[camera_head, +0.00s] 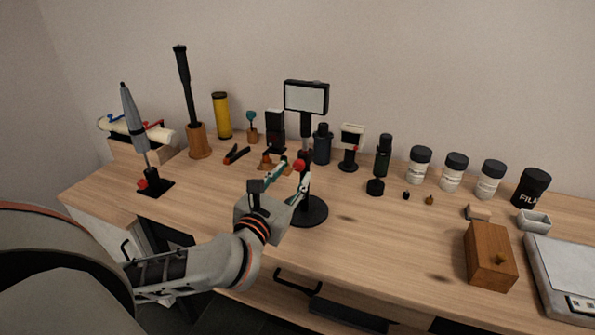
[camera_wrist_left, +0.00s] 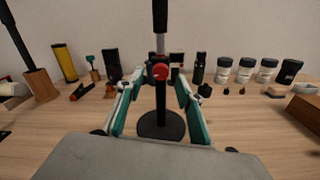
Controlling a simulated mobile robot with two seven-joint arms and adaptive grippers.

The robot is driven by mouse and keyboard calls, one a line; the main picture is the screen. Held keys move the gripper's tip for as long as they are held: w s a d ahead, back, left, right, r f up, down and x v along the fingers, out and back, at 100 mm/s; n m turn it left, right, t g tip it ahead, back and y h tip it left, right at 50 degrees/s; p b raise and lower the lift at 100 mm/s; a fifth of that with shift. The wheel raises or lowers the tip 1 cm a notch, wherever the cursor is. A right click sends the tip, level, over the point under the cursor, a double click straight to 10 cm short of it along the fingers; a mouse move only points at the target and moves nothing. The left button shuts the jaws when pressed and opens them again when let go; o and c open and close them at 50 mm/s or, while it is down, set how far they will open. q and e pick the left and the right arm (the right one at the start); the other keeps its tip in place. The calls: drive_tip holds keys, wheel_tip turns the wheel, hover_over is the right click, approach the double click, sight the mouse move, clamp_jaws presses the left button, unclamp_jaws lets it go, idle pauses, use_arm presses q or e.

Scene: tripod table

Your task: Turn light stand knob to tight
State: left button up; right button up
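The light stand has a black round base (camera_head: 312,213), a dark upright pole and a rectangular light panel (camera_head: 306,97) at the top. Its red knob (camera_head: 299,165) sits partway up the pole; in the left wrist view the knob (camera_wrist_left: 160,72) faces the camera, near the middle. My left gripper (camera_head: 290,172) is open, and its green-and-grey fingers point at the stand. In the left wrist view the fingers (camera_wrist_left: 158,88) lie on either side of the pole and knob, with gaps visible. I see no contact with the knob. My right gripper is not in view.
A grey umbrella-like stand (camera_head: 135,125) with its own red knob is at left. A wooden block with a black rod (camera_head: 198,140), a yellow cylinder (camera_head: 222,115) and small items line the back. White jars (camera_head: 452,172) and a wooden box (camera_head: 490,255) are at right. The front middle is clear.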

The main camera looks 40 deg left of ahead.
sight(297, 168)
use_arm(q)
drive_tip(key=shift+x, duration=1.55)
drive_tip(key=shift+c, duration=0.3)
